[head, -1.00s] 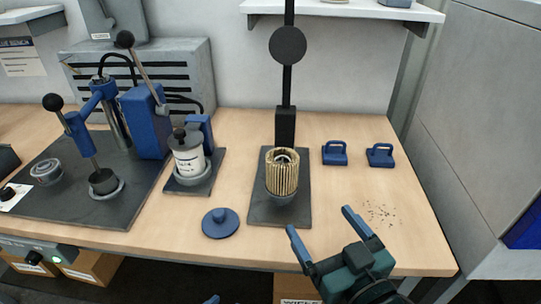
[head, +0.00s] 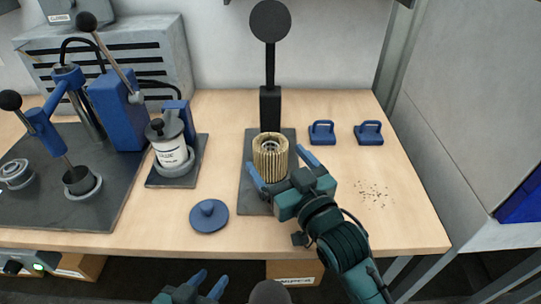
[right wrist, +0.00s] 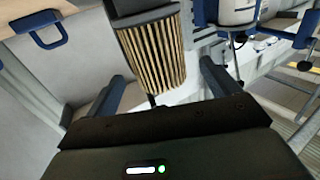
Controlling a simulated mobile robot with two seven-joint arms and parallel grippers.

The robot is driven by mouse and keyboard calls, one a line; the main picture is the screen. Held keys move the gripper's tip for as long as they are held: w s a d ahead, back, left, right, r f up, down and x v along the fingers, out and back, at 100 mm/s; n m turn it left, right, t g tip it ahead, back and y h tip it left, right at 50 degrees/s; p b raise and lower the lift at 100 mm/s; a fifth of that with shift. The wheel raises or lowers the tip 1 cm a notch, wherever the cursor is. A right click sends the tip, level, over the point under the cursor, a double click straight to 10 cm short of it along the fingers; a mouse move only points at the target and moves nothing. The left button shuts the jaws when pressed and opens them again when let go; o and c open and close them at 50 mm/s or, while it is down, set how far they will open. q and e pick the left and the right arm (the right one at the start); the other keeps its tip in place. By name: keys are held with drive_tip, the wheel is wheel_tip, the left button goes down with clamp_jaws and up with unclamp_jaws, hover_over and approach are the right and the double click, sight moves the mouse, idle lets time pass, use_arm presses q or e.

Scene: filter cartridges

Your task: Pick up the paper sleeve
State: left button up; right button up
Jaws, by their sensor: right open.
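The paper sleeve (head: 270,155) is a tan pleated cylinder. It stands upright on the dark base plate (head: 252,195) of the black post stand, with a grey ring inside its top. My right gripper (head: 279,163) is open, its blue fingers reaching toward the sleeve from the front right, one to each side. In the right wrist view the sleeve (right wrist: 152,50) is ahead between the open fingers, with no clear contact. My left gripper (head: 207,284) is low at the front, below the table edge, its fingers parted and empty.
The black post (head: 270,70) with a round disc rises behind the sleeve. A blue knobbed lid (head: 208,216) lies left of the plate. Two blue handled blocks (head: 321,133) are behind right. A canister (head: 169,148) and lever press (head: 115,110) stand left. Dark specks (head: 374,194) lie right.

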sight(271, 146)
drive_tip(key=x, duration=0.4)
drive_tip(key=shift+w+r, duration=0.1)
drive_tip(key=shift+w, duration=0.05)
drive_tip(key=shift+c, duration=0.3)
drive_tip(key=c, duration=1)
